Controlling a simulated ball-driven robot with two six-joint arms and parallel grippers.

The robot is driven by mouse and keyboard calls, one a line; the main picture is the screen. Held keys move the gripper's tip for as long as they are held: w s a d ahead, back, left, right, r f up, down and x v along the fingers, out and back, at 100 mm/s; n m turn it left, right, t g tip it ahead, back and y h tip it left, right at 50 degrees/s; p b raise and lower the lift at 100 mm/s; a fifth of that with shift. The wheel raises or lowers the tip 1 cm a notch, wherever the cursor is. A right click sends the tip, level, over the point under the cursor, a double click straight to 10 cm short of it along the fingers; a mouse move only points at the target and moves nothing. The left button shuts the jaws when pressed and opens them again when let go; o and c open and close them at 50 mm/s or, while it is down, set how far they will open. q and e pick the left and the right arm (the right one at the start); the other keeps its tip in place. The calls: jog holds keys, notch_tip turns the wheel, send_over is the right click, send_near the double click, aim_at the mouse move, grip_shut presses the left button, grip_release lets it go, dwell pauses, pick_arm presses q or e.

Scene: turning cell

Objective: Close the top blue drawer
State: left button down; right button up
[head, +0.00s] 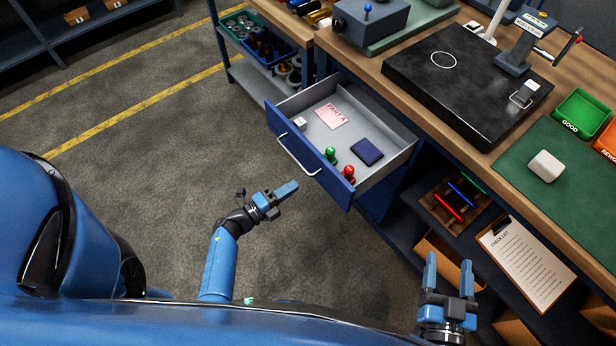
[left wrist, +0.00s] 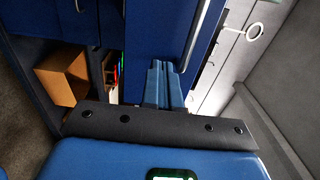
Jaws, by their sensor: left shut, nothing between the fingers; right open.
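The top blue drawer (head: 308,160) stands pulled out from under the workbench, with a silver bar handle (head: 298,150) on its front. Inside lie a pink card (head: 331,117), a dark blue booklet (head: 367,151), a small white block, and green and red knobbed items. My left gripper (head: 291,188) is shut and empty, just in front of the drawer front and below the handle, seemingly apart from it. In the left wrist view its fingers (left wrist: 165,80) point at a blue front with the bar handle (left wrist: 202,35). My right gripper (head: 448,272) is open and empty by the lower shelf.
The workbench top (head: 400,47) holds a black plate (head: 465,80), a green mat (head: 550,190) and a green bin (head: 581,115). A clipboard (head: 526,262) and a rack of coloured tools (head: 455,200) sit on the shelf below. Floor left of the drawer is clear.

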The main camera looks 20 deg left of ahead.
pick_arm(q)
jog(key=b+x, duration=0.1)
jog(key=x, duration=0.6)
jog(key=shift+b, duration=0.35)
jog(key=shift+a, duration=0.1)
jog(key=b+x, duration=1.1)
jog(key=x, duration=1.4)
jog(key=shift+w+d+f, duration=0.1)
jog(key=shift+w+d, duration=0.05)
jog(key=shift+d, duration=0.05)
jog(key=shift+w+d, duration=0.3)
jog(key=shift+w, duration=0.1)
jog(key=shift+r, duration=0.35)
